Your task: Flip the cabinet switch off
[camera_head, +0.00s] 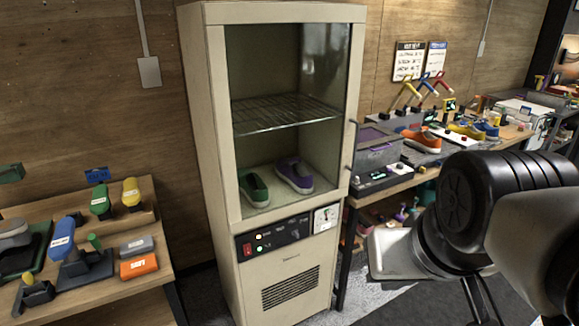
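The cabinet (213,130) is a tall cream unit with a glass front, standing in the middle of the head view. Its black control panel (275,241) runs across the front below the glass. A red switch (247,250) sits at the panel's left end; its tilt is too small to tell. A small yellow light (259,237) beside it looks lit.
A green shoe (254,188) and a purple shoe (294,175) stand inside the cabinet under a wire shelf (284,114). A cluttered workbench (390,187) stands close at right. Floor shows in front of it.

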